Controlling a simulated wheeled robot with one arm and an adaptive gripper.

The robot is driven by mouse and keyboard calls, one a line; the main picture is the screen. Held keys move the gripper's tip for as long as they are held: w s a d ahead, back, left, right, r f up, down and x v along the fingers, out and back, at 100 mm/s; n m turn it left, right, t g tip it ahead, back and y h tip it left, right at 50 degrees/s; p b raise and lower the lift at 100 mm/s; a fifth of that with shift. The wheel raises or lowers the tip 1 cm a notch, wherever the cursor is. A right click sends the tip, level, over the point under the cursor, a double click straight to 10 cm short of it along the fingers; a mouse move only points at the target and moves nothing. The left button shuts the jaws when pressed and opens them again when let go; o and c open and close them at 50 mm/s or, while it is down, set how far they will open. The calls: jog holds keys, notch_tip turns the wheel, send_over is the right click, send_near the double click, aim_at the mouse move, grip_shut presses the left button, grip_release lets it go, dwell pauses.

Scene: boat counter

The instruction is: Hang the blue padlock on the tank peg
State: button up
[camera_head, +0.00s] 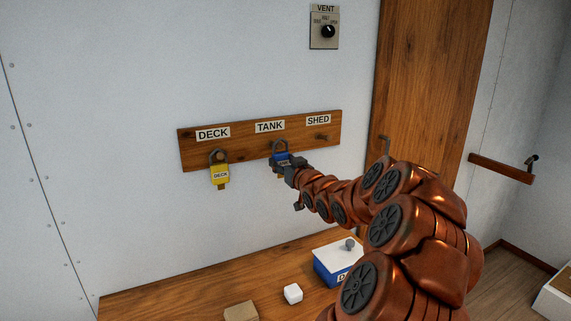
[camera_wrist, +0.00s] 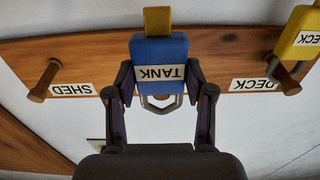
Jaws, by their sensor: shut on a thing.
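The blue padlock (camera_head: 280,158) is in front of the wooden peg board (camera_head: 240,147), just under the TANK label (camera_head: 270,127). In the wrist view, which is upside down, the blue padlock (camera_wrist: 159,48) shows its own TANK tag, and a brass-coloured part sticks out beyond its body. Its grey shackle points up in the head view. My gripper (camera_wrist: 160,88) is shut on the sides of the padlock body; the gripper also shows in the head view (camera_head: 284,165). The tank peg is hidden behind the padlock, and I cannot tell if the shackle is around it.
A yellow DECK padlock (camera_head: 220,173) hangs from the left peg. The SHED peg (camera_head: 321,138) is bare. On the wooden counter (camera_head: 150,301) below are a white cube (camera_head: 293,294), a tan block (camera_head: 241,311) and a blue-and-white box (camera_head: 335,262). A VENT knob (camera_head: 327,31) is on the wall.

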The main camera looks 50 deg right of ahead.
jog(key=shift+p+x, duration=0.35)
jog(key=shift+x, duration=0.9)
jog(key=shift+w+d+f, duration=0.2)
jog(key=shift+w+f, duration=0.35)
jog(key=shift+f, duration=0.05)
jog(key=shift+b, duration=0.3)
jog(key=o, duration=1.2)
jog(key=shift+v, duration=6)
jog(key=shift+w+a+f, duration=0.1)
